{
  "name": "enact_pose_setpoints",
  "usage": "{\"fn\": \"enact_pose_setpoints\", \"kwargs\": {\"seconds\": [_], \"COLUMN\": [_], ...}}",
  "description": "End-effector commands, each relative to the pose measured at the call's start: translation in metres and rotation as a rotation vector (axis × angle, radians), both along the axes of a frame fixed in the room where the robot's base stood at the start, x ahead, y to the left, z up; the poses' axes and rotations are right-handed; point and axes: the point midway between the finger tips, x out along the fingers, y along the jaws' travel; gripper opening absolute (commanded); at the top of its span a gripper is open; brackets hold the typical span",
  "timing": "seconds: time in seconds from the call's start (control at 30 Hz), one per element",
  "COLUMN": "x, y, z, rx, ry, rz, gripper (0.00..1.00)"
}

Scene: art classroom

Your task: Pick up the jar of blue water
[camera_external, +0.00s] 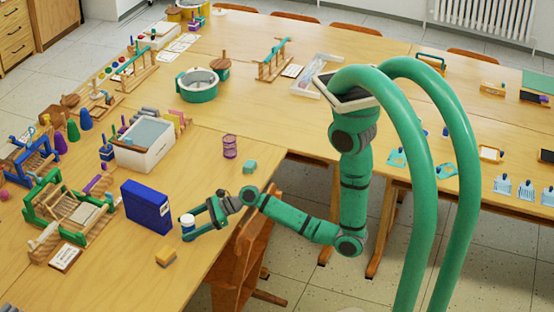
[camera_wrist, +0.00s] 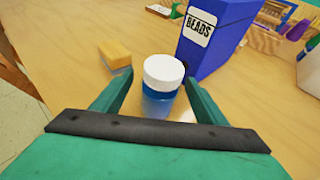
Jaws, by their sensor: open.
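The jar of blue water (camera_wrist: 160,88) stands upright on the wooden table in the wrist view. It has a white lid, a blue band and a translucent bluish lower part. My gripper (camera_wrist: 158,90) is open, with its green fingers on either side of the jar. I cannot tell whether they touch it. The dark wrist edge hides the space just below the jar. In the external view the jar (camera_external: 187,221) shows small between the fingertips of my gripper (camera_external: 188,226), low over the table near its edge.
A blue box labelled BEADS (camera_wrist: 212,38) stands close behind and right of the jar; it also shows in the external view (camera_external: 146,207). A green loom (camera_external: 72,208) stands farther left. Bare table lies in front.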

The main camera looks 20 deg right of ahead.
Motion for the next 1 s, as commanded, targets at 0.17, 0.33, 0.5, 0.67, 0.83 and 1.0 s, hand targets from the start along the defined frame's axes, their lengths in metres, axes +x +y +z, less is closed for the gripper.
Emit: {"fn": "enact_pose_setpoints", "kwargs": {"seconds": [0.17,0.33,0.5,0.67,0.83,1.0], "x": [0.0,0.0,0.0,0.0,0.0,0.002], "y": [0.0,0.0,0.0,0.0,0.0,0.0], "z": [0.0,0.001,0.001,0.005,0.021,0.056], "rx": [0.0,0.001,0.001,0.003,0.004,0.006], "ry": [0.0,-0.001,-0.001,-0.002,-0.004,-0.007], "rz": [0.0,-0.001,-0.001,-0.001,0.0,-0.001], "gripper": [0.47,0.13,0.13,0.13,0.13,0.13]}}
